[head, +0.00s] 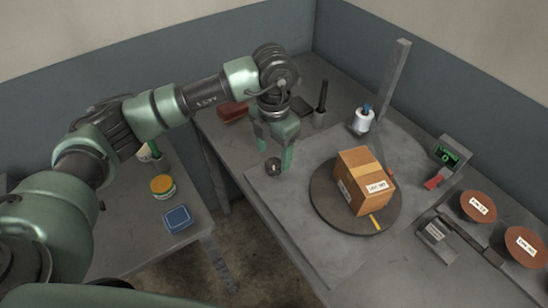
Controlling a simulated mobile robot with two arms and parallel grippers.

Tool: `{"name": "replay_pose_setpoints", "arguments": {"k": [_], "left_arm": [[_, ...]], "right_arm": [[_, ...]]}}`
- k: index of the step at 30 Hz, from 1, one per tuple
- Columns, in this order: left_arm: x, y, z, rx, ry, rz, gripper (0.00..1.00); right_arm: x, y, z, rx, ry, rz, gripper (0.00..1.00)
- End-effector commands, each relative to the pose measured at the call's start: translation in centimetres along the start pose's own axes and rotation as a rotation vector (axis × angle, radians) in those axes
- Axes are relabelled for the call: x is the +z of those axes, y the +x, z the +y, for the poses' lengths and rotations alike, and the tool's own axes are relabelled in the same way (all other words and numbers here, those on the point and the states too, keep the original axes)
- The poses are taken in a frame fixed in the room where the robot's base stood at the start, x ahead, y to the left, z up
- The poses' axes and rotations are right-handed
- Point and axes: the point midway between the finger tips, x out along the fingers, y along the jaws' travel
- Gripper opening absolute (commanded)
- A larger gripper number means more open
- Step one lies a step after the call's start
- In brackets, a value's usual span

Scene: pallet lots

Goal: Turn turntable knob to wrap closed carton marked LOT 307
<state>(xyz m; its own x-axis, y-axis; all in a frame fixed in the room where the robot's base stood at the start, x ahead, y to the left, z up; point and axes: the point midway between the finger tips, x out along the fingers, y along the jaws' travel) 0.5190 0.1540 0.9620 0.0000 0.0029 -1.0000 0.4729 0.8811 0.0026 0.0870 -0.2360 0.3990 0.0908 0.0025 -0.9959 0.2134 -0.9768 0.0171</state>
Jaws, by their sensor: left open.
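A brown cardboard carton (352,186) with a tape strip across its closed top sits on the round dark turntable (325,204). A white label on its side is too small to read surely. A small dark knob (273,166) stands on the grey base plate to the left of the turntable. My left gripper (275,157) points down over the knob with its green fingers open. I cannot tell whether they touch it. A white film roll (364,122) with a blue top is beside the upright mast (391,80). My right gripper is out of view.
A device with a green display (446,154) and a red part (433,183) are right of the turntable. Labelled brown discs (478,208) lie further right. A red-brown object (233,112) lies behind my arm. A side table holds a yellow jar (162,187) and blue box (178,219).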

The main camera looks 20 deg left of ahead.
Motion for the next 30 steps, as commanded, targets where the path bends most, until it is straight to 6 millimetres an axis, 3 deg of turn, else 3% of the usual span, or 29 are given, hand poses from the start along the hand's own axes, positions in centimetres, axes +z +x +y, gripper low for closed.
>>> {"name": "replay_pose_setpoints", "arguments": {"k": [7, 17, 21, 24, 30], "left_arm": [[0.0, 2.9, -0.1, -0.002, 0.001, 0.001, 0.65], [0.0, 3.4, -0.1, -0.003, 0.002, -0.001, 0.65], [0.0, 3.3, -0.1, -0.003, 0.002, -0.001, 0.26], [0.0, 3.3, -0.1, -0.002, 0.002, -0.001, 0.02], [0.0, 3.3, -0.1, -0.002, -0.01, -0.001, 0.03]], "right_arm": [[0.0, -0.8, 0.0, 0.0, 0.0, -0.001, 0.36], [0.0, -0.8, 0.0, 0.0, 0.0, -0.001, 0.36], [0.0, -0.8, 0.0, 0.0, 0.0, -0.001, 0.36], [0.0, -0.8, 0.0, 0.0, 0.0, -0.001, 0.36], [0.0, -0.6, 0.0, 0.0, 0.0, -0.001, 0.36]]}}
